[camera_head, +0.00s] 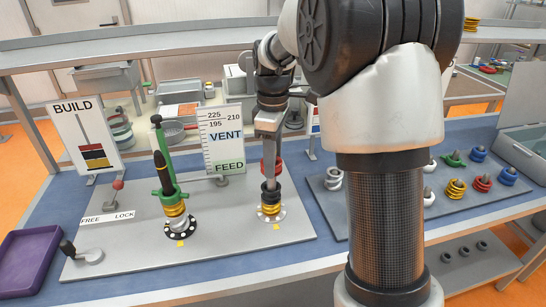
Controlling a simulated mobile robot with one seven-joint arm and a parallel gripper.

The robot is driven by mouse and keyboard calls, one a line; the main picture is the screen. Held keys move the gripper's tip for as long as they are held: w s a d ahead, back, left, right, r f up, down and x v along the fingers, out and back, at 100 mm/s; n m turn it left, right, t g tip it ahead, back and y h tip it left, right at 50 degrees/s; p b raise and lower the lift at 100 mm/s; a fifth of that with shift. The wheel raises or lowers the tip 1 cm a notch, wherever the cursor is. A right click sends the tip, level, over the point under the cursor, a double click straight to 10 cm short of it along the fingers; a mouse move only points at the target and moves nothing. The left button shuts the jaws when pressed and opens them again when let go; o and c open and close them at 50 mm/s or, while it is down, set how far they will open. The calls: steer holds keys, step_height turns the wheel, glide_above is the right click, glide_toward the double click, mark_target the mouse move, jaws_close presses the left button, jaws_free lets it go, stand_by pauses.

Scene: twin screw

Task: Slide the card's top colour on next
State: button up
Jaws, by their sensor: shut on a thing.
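My gripper (270,182) is over the right post, shut on a black ring (271,196). The black ring is just above the yellow rings (270,209) at the post's base; I cannot tell whether they touch. A red part (278,166) shows behind my fingers, partly hidden. The left post (160,160) is black, with a green piece (166,191) above yellow rings (174,210).
A VENT/FEED scale card (223,142) stands between the posts. A grey board at right holds several coloured rings, including yellow ones (455,190). My arm crosses the view at right centre.

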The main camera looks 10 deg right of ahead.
steer(key=shift+f+b, duration=0.9)
steer(key=shift+f, duration=0.65)
steer(key=o, duration=1.2)
steer(key=shift+o, duration=0.2)
steer(key=shift+r, duration=0.15)
step_height(320, 180, up, 17)
steer(key=p, duration=0.2)
steer(key=shift+r+p, duration=0.1)
steer(key=shift+p, duration=0.2)
